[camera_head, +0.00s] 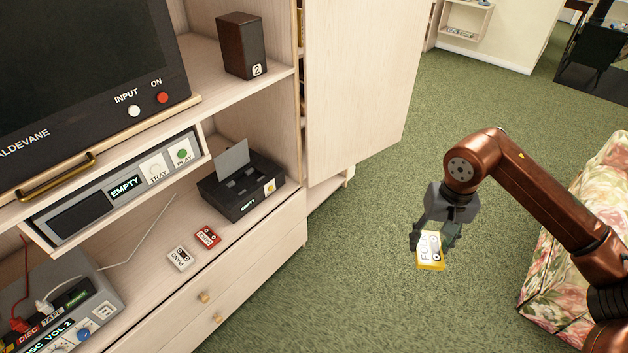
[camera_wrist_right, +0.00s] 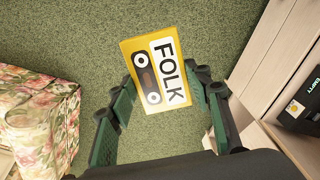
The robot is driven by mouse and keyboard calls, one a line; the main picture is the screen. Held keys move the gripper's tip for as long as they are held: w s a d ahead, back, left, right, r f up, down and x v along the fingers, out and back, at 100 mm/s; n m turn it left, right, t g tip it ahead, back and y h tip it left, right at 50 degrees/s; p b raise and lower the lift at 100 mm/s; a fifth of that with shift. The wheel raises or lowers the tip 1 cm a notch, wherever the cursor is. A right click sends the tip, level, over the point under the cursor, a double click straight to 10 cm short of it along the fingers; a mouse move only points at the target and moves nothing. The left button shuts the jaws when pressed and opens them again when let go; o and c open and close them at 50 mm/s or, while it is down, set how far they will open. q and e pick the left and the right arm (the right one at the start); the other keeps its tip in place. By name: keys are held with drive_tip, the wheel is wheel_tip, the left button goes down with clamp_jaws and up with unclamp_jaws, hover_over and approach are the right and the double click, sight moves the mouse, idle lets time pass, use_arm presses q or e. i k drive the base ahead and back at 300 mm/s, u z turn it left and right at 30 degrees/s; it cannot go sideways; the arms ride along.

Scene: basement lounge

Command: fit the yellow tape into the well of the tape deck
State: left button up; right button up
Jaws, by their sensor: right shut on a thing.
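The yellow tape (camera_head: 430,252), with a white label reading FOLK, is held in my right gripper (camera_head: 437,236) above the green carpet, to the right of the cabinet. In the right wrist view the yellow tape (camera_wrist_right: 157,80) sits between the two fingers of my right gripper (camera_wrist_right: 163,88), which are shut on it. The tape deck (camera_head: 240,187) is a black box on the cabinet shelf, with a grey lid raised, a display reading EMPTY and a yellow mark on its front. Its edge also shows in the right wrist view (camera_wrist_right: 300,108). My left gripper is out of view.
A red tape (camera_head: 207,237) and a white tape (camera_head: 179,258) lie on the shelf before the deck. An open cabinet door (camera_head: 360,80) stands behind the deck. A floral sofa (camera_head: 585,240) is at the right. Carpet between is clear.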

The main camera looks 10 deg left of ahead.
sight(246, 183)
drive_tip(key=z, duration=1.35)
drive_tip(key=k, duration=0.95)
drive_tip(key=u, duration=1.8)
drive_tip(key=i, duration=1)
drive_tip(key=z, duration=2.2)
drive_tip(key=i, duration=1.05)
drive_tip(key=u, duration=0.05)
